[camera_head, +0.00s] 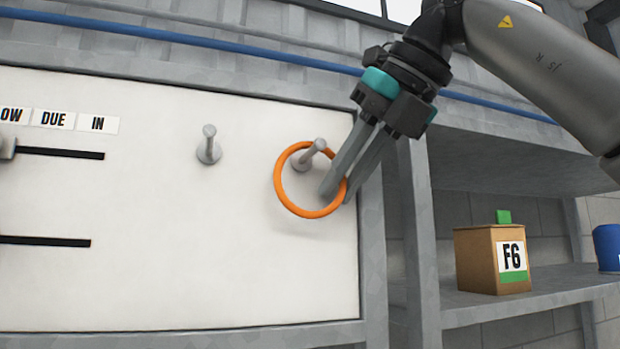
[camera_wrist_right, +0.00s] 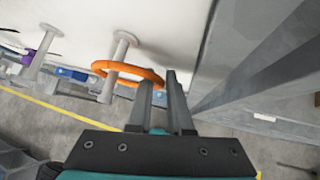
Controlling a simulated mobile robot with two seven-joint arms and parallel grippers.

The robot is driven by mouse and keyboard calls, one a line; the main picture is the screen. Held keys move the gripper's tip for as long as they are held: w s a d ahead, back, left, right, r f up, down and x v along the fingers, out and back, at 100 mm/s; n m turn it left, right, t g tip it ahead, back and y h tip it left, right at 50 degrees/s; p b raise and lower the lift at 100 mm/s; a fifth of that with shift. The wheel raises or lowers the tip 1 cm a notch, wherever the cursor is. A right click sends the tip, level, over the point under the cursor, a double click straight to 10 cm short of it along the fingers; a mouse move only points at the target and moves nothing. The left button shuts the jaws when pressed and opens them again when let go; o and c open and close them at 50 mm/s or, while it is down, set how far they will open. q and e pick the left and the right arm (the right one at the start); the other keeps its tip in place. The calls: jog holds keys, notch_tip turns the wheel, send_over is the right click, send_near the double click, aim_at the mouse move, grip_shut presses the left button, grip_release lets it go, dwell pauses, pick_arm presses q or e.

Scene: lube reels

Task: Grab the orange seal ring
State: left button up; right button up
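The orange seal ring (camera_head: 280,190) hangs around the right-hand grey peg (camera_head: 311,152) on the white board. My right gripper (camera_head: 338,192) is at the ring's right side, pointing down-left. Its two fingers are a small gap apart, and the ring's right edge appears to lie between the fingertips. In the right wrist view the ring (camera_wrist_right: 112,67) circles the peg (camera_wrist_right: 118,55), and its right end reaches the gap between the fingers (camera_wrist_right: 160,84). Contact on both sides is not clear. My left gripper is not in view.
A second, empty peg (camera_head: 209,146) stands to the left on the white board (camera_head: 150,270). A grey post (camera_head: 372,250) borders the board on the right. Beyond it, a shelf (camera_head: 535,300) holds a brown box marked F6 (camera_head: 475,262) and a blue container (camera_head: 607,247).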

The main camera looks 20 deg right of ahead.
grip_shut()
jog(key=shift+r, duration=0.1)
dwell(0.3)
